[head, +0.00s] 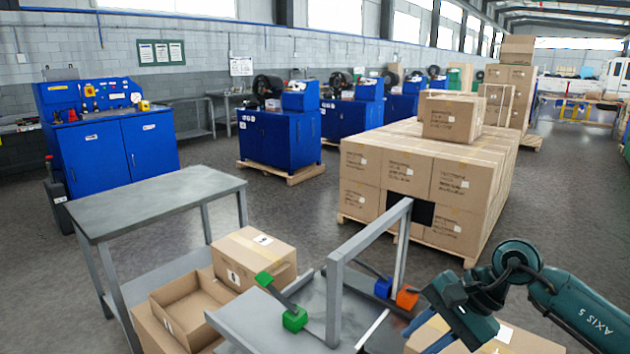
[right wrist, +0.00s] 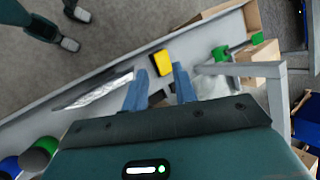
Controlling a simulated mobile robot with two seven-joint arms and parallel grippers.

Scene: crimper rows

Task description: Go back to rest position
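My right gripper (head: 424,336) reaches in from the right in the head view, low over the near work area. It is beside a blue block (head: 383,287) and an orange block (head: 407,298). In the right wrist view its two blue fingers (right wrist: 158,88) stand apart with nothing visibly gripped. A yellow item (right wrist: 162,63) lies beyond the fingertips on a grey surface. My left gripper does not show clearly in either view.
A grey metal frame (head: 368,243) stands close to the right gripper, with green blocks (head: 295,318) to its left.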

